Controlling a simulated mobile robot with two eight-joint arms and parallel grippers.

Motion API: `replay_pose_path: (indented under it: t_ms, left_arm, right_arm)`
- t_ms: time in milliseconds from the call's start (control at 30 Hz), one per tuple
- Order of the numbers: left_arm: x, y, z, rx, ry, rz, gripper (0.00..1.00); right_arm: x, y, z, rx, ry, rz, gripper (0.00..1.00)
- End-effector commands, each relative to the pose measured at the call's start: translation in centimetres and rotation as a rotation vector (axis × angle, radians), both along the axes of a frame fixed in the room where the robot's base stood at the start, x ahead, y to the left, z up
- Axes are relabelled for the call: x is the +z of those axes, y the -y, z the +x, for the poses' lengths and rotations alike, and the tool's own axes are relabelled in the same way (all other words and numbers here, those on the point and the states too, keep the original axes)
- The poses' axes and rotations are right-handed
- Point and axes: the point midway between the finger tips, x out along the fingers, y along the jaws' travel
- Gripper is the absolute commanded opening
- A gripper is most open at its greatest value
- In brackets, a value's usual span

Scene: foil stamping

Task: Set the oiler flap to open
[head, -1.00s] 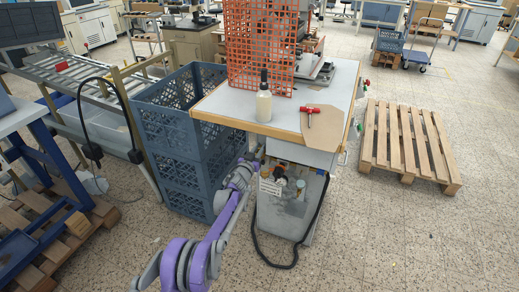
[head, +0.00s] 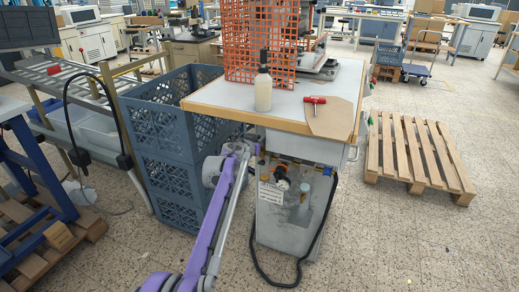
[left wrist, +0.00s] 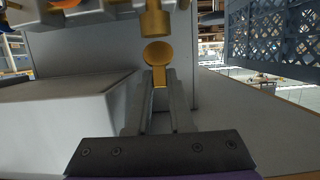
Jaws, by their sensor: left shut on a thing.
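The oiler flap (left wrist: 158,54) is a small brass-coloured piece with a round disc and a narrow tab, in the left wrist view. My left gripper (left wrist: 160,88) is shut on its tab, with the disc showing beyond the fingertips. A brass cylindrical fitting (left wrist: 155,20) is just above the disc. In the head view my left arm reaches to the left side of the workbench's lower cabinet, and its fingertips and the flap are too small to make out. My right gripper is not in view.
A blue-grey crate stack (head: 165,150) stands close on the left. The bench top (head: 215,92) carries a bottle (head: 263,90) and a red-handled tool (head: 315,100). A pallet (head: 415,155) lies right.

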Motion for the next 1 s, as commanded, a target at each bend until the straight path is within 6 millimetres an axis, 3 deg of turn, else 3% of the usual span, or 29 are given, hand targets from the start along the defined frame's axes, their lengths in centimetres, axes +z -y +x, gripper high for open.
replay_pose_path:
  t_ms: [700,733,800,867,1000]
  left_arm:
    - [0.38,0.15,0.01,0.003,-0.082,0.027,0.00]
    - [0.38,0.14,0.02,0.003,-0.082,0.027,0.25]
    - [0.38,0.11,0.02,0.003,-0.082,0.027,0.38]
    - [0.39,0.10,0.03,0.004,-0.082,0.027,0.49]
    - [0.39,0.05,0.04,0.005,-0.081,0.027,0.50]
  right_arm:
    - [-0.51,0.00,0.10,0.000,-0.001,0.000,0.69]
    - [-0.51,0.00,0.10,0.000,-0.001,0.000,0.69]
    - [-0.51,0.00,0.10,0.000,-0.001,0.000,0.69]
    - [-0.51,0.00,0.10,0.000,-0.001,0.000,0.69]
    - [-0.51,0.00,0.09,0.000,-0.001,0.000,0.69]
